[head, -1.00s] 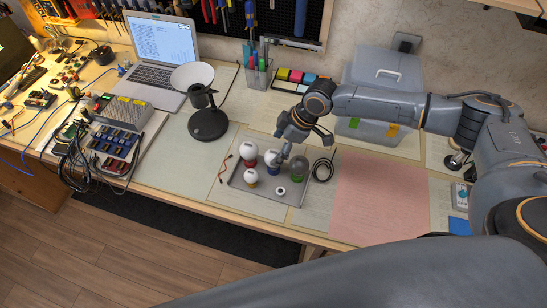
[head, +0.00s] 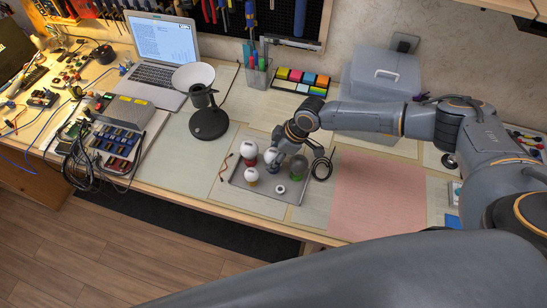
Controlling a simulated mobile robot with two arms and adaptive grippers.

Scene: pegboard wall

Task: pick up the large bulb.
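A shallow grey tray (head: 262,203) on the bench holds several bulbs in coloured holders. A white bulb in a red holder (head: 249,151) looks the largest, at the tray's back left. Another white bulb in a blue holder (head: 270,156) is to its right, and a smaller one in a yellow holder (head: 251,175) is in front. My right gripper (head: 278,163) points down at the blue-holder bulb's right side, close to it. Its fingertips are small and partly hidden, so contact and opening are unclear. My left gripper is out of view.
A green cup (head: 298,168) and a white ring (head: 280,189) share the tray. A black lamp (head: 208,123) stands behind left, a coiled black cable (head: 321,169) to the right. A pink mat (head: 375,198) lies clear. A grey lidded box (head: 385,75) stands at the back.

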